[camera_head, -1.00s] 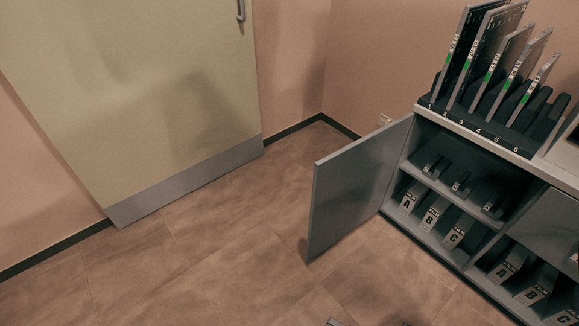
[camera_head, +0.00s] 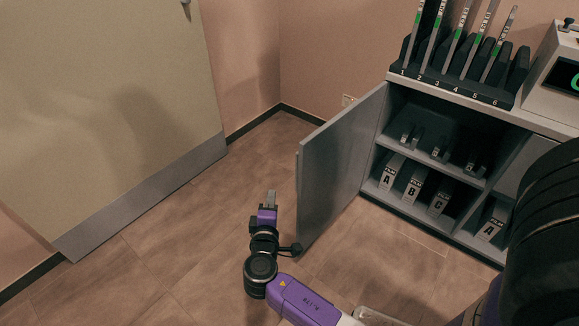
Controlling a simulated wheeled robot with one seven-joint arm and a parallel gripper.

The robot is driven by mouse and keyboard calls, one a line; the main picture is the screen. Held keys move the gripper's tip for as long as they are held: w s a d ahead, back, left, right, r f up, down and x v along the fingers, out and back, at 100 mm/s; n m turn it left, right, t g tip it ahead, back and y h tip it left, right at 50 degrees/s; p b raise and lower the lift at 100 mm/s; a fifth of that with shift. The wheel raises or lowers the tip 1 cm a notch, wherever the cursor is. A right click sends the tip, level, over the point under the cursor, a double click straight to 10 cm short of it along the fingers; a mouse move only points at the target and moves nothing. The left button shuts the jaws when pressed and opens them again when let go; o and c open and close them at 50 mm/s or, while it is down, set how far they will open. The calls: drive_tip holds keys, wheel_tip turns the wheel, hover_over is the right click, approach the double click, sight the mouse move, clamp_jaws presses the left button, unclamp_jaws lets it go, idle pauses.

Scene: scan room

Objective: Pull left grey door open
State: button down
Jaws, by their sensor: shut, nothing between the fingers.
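The left grey door (camera_head: 342,158) of the low cabinet stands swung wide open on its right-hand hinge side, showing the shelves inside. My gripper (camera_head: 271,194) is shut and empty. It is low, just left of the door's free edge, pointing away from me toward the back of the room. A small gap of floor shows between the fingers and the door in the picture. A part of my wrist lies close to the door's lower corner; I cannot tell whether it touches.
The cabinet (camera_head: 432,208) holds boxes lettered A, B and C on its lower shelf. A rack (camera_head: 460,82) with several numbered upright panels stands on top. A large beige door (camera_head: 105,110) is at the left. Floor (camera_head: 185,230) is clear between it and my arm.

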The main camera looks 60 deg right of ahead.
drive_tip(key=d+r+m+g+h+b, duration=0.1)
drive_tip(key=d+r, duration=0.3)
drive_tip(key=d, duration=0.9)
drive_tip(key=shift+r+g+h+b, duration=0.2)
drive_tip(key=shift+g+h+b, duration=0.5)
drive_tip(key=shift+h+b, duration=0.1)
drive_tip(key=shift+s, duration=0.1)
